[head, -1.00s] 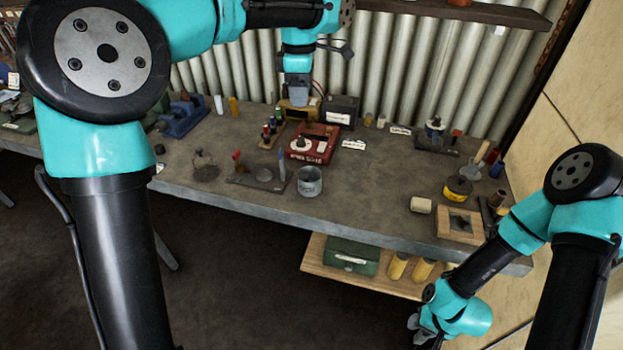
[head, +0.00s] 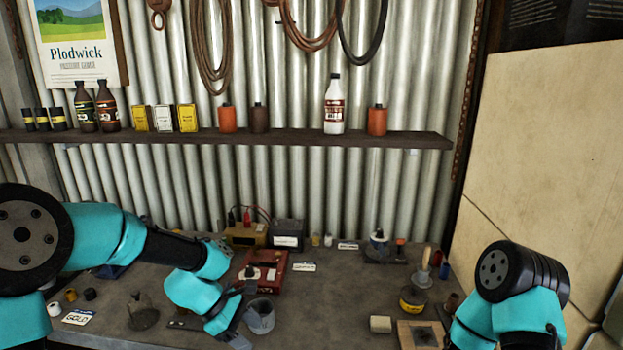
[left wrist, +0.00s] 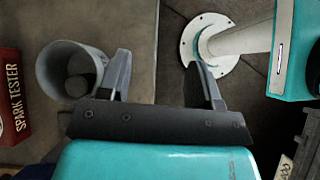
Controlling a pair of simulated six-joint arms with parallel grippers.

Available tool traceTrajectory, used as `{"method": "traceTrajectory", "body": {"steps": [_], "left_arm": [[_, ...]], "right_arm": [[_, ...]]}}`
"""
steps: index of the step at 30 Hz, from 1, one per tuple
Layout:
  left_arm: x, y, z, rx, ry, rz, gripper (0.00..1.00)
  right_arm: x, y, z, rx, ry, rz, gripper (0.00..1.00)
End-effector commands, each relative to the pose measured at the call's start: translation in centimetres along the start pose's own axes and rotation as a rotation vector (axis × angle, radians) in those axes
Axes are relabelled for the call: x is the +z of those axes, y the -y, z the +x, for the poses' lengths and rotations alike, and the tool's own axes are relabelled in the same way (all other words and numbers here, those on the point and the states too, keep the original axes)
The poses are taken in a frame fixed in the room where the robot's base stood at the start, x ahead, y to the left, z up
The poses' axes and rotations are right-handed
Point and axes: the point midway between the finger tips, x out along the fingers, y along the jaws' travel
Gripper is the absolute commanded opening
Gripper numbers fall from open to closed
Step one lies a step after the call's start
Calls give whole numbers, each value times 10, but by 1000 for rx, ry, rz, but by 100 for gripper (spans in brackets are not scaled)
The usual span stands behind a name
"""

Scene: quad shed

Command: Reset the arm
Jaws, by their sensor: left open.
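My left arm reaches in from the left in the head view, with its gripper (head: 236,338) low at the bench, beside a grey metal cup (head: 260,318). In the left wrist view the left gripper (left wrist: 162,80) is open, its two fingers wide apart with nothing between them. The cup (left wrist: 52,72) stands just left of the left finger and has something round inside. My right arm (head: 510,300) is at the lower right of the head view. Its gripper is out of the picture.
The bench (head: 330,310) holds a red spark tester (head: 264,272), a yellow tin (head: 412,300) and a wooden-framed tray (head: 422,335). A wall shelf (head: 280,138) carries bottles and tins. The bench edge (left wrist: 155,45) runs under the left gripper.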

Motion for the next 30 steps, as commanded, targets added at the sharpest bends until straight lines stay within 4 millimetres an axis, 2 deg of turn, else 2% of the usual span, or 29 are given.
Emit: {"method": "traceTrajectory", "body": {"steps": [3, 10, 17, 26, 30], "left_arm": [[-12, 15, 14, 50, 39, -4, 58], [-28, 35, 31, 123, 61, -10, 58], [-54, 55, 51, 141, 8, 24, 58], [-111, 86, 82, 66, -155, 194, 58], [-146, 107, 100, -1, -250, 343, 58]], "right_arm": [[0, 0, 0, 0, 0, 0, 43], [0, 0, 0, 0, 0, 0, 43], [0, 0, 0, 0, 0, 0, 43], [0, 0, 0, 0, 0, 0, 43], [0, 0, 0, 0, 0, 0, 43]]}}
